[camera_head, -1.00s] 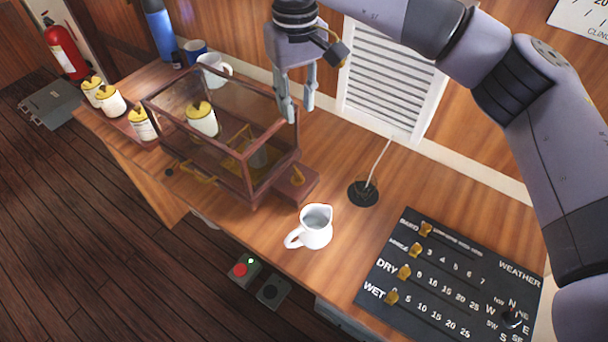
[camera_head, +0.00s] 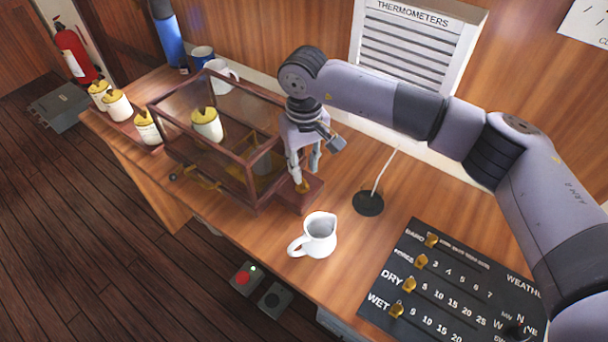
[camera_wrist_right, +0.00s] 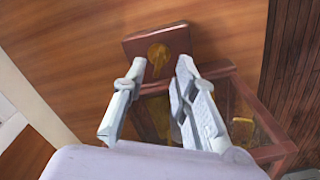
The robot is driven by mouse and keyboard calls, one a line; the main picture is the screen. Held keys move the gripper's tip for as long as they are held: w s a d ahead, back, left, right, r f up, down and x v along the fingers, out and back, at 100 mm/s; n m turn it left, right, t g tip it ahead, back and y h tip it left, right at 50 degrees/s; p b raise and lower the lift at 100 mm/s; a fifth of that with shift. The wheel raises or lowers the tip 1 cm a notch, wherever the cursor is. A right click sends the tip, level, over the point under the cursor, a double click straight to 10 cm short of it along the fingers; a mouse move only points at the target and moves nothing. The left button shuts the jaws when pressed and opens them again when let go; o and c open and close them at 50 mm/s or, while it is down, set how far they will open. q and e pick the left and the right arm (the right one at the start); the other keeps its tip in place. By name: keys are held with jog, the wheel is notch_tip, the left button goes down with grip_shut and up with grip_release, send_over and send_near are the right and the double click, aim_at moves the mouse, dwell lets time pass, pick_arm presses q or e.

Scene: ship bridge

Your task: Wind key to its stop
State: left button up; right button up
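The brass key (camera_head: 302,186) stands on a small wooden block (camera_head: 313,194) at the right end of a glass-sided wooden case (camera_head: 262,168). In the right wrist view, the key (camera_wrist_right: 158,55) lies beyond my fingertips on the block's face. My right gripper (camera_head: 305,172) is open, pointing down just above the key in the head view. In the wrist view its two fingers (camera_wrist_right: 160,68) are apart with nothing between them, and the key shows ahead of the gap. I cannot tell how much height separates them. My left gripper is not in view.
A white jug (camera_head: 318,236) stands in front of the block. A round dark base with a thin rod (camera_head: 368,202) is to the right. A weather board (camera_head: 450,285) with brass sliders lies further right. Yellow-lidded jars (camera_head: 117,106) and mugs (camera_head: 220,70) are left.

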aim_at(304, 181)
notch_tip(304, 181, down, 6)
jog(key=shift+r+p, duration=0.15)
jog(key=shift+p, duration=0.45)
jog(key=shift+c, duration=0.3)
grip_shut()
